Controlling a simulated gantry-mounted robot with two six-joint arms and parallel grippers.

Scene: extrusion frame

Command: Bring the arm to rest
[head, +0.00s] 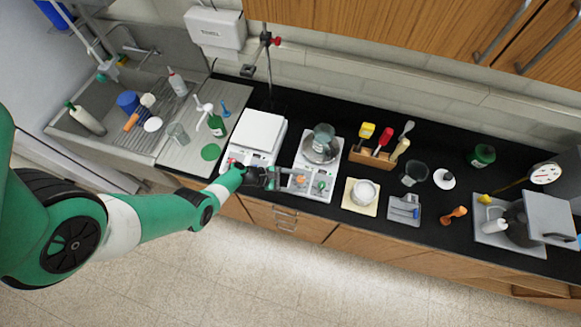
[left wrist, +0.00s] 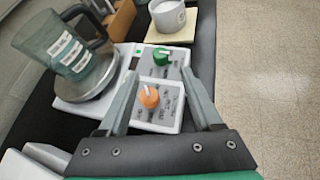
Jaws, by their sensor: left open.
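My left arm is green and white and reaches in from the left in the head view. Its gripper (head: 272,178) is in front of the hotplate (head: 301,184), near the counter's front edge. In the left wrist view the gripper (left wrist: 160,95) is open, with its two fingers on either side of an orange knob (left wrist: 148,96). Whether the fingers touch the knob cannot be told. A green knob (left wrist: 161,56) is just beyond it. A clear beaker (left wrist: 66,50) stands on the round plate of the hotplate. My right gripper is not in view.
A white balance (head: 262,133) stands left of the hotplate. A white bowl (head: 364,190) on a pale pad and a grey tray (head: 403,212) stand to the right. A wooden rack (head: 372,158) holds several tools behind. The floor (head: 300,270) in front of the cabinets is clear.

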